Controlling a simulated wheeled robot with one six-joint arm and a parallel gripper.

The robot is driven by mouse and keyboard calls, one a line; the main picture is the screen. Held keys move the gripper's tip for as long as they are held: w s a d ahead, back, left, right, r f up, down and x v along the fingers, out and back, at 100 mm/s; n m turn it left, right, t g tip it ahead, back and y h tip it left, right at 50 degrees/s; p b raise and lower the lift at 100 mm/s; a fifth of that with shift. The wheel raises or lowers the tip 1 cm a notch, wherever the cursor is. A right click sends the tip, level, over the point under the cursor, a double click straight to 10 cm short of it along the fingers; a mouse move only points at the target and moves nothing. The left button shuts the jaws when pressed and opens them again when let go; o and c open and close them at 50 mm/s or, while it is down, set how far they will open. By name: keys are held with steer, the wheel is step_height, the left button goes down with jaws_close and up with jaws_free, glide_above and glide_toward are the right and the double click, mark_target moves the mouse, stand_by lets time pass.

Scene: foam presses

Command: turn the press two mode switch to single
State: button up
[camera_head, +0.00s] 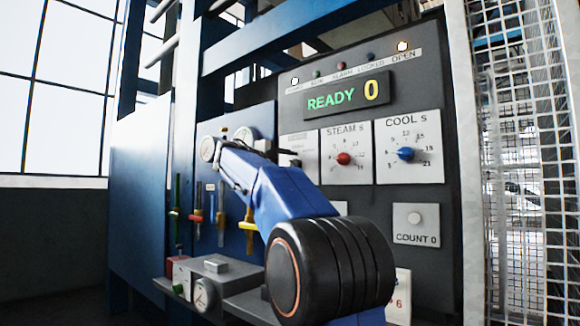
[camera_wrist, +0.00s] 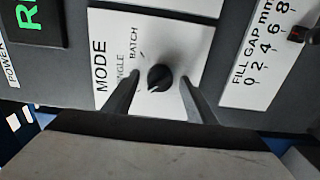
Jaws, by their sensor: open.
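The mode switch is a small black round knob (camera_wrist: 160,77) on a white plate marked MODE (camera_wrist: 108,100) in the wrist view. BATCH and a partly covered word ending in GLE are printed beside it. A small pale mark shows on the knob's lower left edge, but I cannot tell surely which setting it points to. My gripper (camera_wrist: 160,84) is open, with one dark finger on each side of the knob and visible gaps between. In the head view my arm covers much of the panel, and the knob cannot be made out.
The panel (camera_head: 428,215) carries a READY display (camera_head: 346,95), a red STEAM knob (camera_head: 343,158), a blue COOL knob (camera_head: 405,154) and a COUNT button (camera_head: 416,218). A FILL GAP scale (camera_wrist: 262,50) lies right of the mode plate. A mesh guard (camera_head: 515,170) stands at right.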

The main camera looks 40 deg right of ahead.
steer(key=c, duration=1)
steer(key=shift+c, duration=0.2)
steer(key=m, duration=0.4)
steer(key=shift+m, duration=2.3)
steer(key=shift+f, duration=0.1)
steer(key=o, duration=1)
